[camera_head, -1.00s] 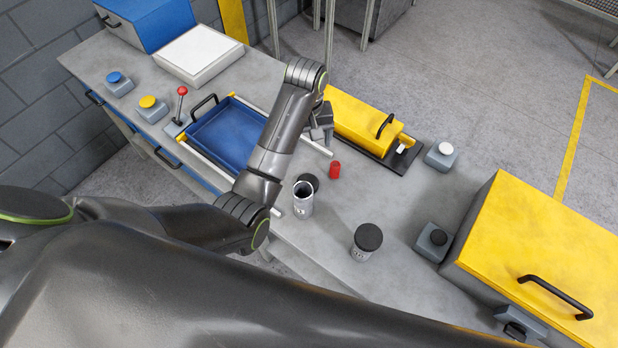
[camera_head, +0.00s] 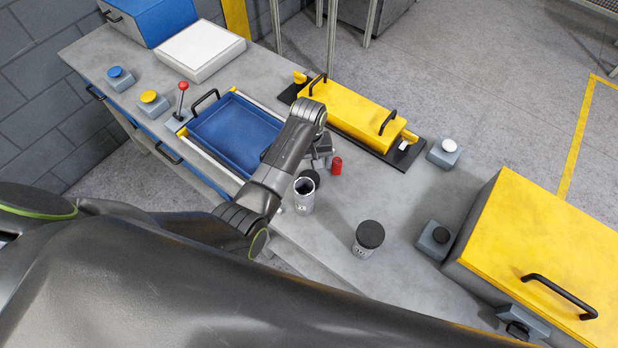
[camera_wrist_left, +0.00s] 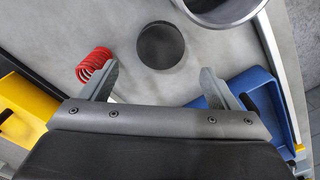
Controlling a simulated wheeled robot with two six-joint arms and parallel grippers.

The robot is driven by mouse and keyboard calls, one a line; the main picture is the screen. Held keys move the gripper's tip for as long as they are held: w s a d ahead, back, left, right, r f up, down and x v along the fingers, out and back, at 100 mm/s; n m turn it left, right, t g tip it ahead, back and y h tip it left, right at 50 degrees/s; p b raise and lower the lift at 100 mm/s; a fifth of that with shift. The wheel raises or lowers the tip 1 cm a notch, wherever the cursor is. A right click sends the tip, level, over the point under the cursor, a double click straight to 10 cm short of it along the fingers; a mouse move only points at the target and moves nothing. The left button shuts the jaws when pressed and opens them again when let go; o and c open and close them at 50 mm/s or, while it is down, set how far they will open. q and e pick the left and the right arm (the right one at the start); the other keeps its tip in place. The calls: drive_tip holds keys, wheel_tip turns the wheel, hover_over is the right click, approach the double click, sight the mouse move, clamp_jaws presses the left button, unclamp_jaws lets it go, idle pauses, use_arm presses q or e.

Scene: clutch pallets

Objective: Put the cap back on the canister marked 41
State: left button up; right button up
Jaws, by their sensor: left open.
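An open grey canister (camera_head: 304,198) stands on the bench; its marking is too small to read. Its rim (camera_wrist_left: 222,14) shows at the top of the left wrist view. A loose black cap (camera_head: 311,177) lies on the bench just behind it, and also shows in the left wrist view (camera_wrist_left: 160,45). A second canister (camera_head: 364,250) to the right wears a black cap (camera_head: 370,234); its mark is unreadable too. My left gripper (camera_wrist_left: 158,75) is open and empty, its fingers spread on either side of the cap's line but short of it. My right gripper is out of view.
A red coil spring (camera_head: 337,166) lies close to my left gripper, beside one finger in the wrist view (camera_wrist_left: 96,64). A blue tray (camera_head: 232,140) is to the left. A yellow box (camera_head: 350,113) stands behind, a larger one (camera_head: 545,260) at right.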

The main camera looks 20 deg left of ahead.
sight(309, 176)
use_arm(q)
drive_tip(key=shift+s+f, duration=0.1)
drive_tip(key=shift+f, duration=0.15)
drive_tip(key=f, duration=0.2)
drive_tip(key=f+p, duration=0.1)
drive_tip(key=f, duration=0.1)
drive_tip(key=shift+s+d, duration=0.15)
drive_tip(key=shift+s, duration=0.2)
drive_tip(key=shift+f, duration=0.5)
drive_tip(key=c, duration=1.1)
drive_tip(key=shift+o, duration=0.2)
drive_tip(key=shift+r, duration=0.1)
wheel_tip(309, 176, up, 10)
drive_tip(key=shift+b, duration=0.3)
